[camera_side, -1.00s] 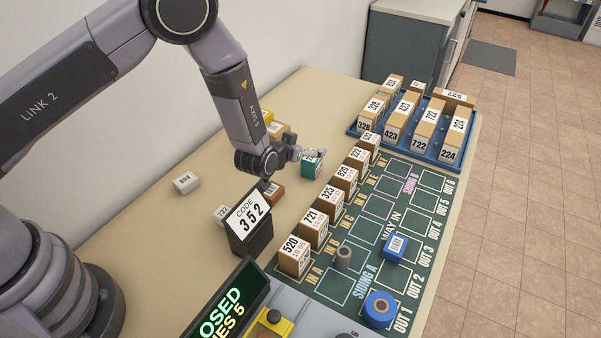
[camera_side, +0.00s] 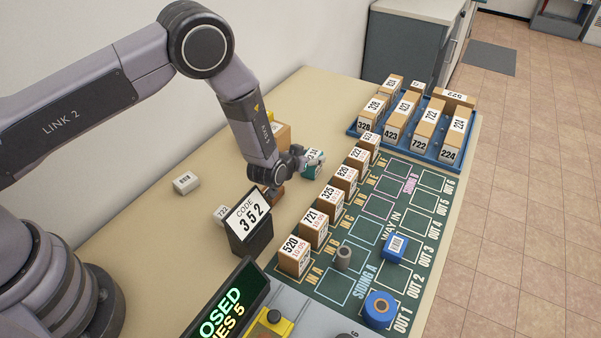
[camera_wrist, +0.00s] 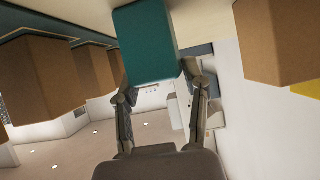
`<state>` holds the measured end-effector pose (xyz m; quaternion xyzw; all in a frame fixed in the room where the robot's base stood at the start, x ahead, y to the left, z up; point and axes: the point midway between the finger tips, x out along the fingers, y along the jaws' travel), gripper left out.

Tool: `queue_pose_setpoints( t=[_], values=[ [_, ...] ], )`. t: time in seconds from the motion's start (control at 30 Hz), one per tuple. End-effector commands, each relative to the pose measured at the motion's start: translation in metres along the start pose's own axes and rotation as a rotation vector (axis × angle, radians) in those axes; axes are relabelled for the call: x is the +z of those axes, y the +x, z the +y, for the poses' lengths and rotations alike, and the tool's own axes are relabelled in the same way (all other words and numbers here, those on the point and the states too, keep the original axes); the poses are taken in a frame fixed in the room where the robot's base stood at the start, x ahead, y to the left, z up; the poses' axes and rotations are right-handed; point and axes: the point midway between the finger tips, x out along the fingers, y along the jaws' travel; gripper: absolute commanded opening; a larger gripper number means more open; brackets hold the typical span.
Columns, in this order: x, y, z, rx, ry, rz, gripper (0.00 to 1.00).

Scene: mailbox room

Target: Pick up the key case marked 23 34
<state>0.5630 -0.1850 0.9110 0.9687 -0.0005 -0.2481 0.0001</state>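The key case is a small teal box (camera_side: 313,169) with a white label on top, of which "3 34" is readable; it stands on the tan table behind the row of brown boxes. My gripper (camera_side: 305,157) is low at the case, reaching in from the left, and hides part of it. In the wrist view the teal case (camera_wrist: 147,45) is between my two fingertips (camera_wrist: 156,76), one at each side. Whether both fingers press on it is not clear. No lift off the table shows.
A row of numbered brown boxes (camera_side: 316,229) stands close by on the green mat (camera_side: 350,300). A brown block (camera_side: 278,194) lies below my wrist, and another (camera_side: 283,133) behind it. The "CODE 352" sign (camera_side: 249,222) stands in front. A blue tray (camera_side: 437,157) holds several boxes.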

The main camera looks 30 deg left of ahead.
Motion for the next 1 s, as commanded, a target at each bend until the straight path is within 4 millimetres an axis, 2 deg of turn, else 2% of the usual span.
queue_pose_setpoints(
  t=[0.03, 0.27, 0.57, 0.77, 0.83, 1.0],
  values=[
    [0.000, 0.000, 0.000, 0.000, 0.000, 0.000, 0.34],
    [0.000, 0.000, 0.000, 0.000, 0.000, -0.001, 0.04],
    [-0.002, -0.001, 0.000, 0.000, -0.001, 0.001, 0.04],
    [-0.020, -0.010, 0.000, 0.000, -0.002, 0.005, 0.04],
    [-0.032, -0.018, 0.000, 0.000, -0.002, 0.005, 0.04],
    [-0.049, -0.063, -0.010, 0.000, 0.000, 0.004, 0.04]
  ],
)
